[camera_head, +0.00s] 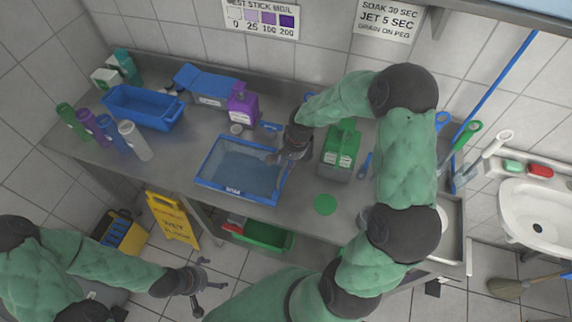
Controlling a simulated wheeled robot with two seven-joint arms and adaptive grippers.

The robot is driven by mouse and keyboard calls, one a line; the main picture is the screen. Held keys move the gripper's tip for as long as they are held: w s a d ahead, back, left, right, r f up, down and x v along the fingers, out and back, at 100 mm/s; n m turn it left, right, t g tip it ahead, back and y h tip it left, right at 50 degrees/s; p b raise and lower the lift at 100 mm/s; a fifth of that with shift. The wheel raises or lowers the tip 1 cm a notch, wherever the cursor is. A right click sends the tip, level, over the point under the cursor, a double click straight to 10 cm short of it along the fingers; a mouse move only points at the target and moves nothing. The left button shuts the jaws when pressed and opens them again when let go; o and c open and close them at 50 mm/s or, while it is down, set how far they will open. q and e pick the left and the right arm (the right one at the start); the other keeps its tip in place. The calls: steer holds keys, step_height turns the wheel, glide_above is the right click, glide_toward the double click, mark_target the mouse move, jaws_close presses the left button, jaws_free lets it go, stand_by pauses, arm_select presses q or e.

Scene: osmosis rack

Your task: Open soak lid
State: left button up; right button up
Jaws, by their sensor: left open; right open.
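The soak tub (207,184) is a blue-rimmed rectangular box on the steel counter, with a small white label on its front edge. A flat blue-grey surface fills its rim; I cannot tell whether this is a closed clear lid or liquid. My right gripper (279,158) is open and points down at the tub's right rim near the back corner. I cannot tell whether it touches the rim. My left gripper (200,288) is open and empty, low in front of the counter and far from the tub.
A purple jug (242,105) stands behind the tub and a green jug (340,150) to its right. A blue bin (143,108) and several bottles stand at the left. A yellow wet-floor sign (172,218) stands below.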

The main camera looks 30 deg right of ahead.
steer(key=shift+w+a+f, duration=0.1)
steer(key=shift+f, duration=0.6)
steer(key=shift+w+a+f, duration=0.1)
steer(key=shift+f, duration=0.6)
jaws_close()
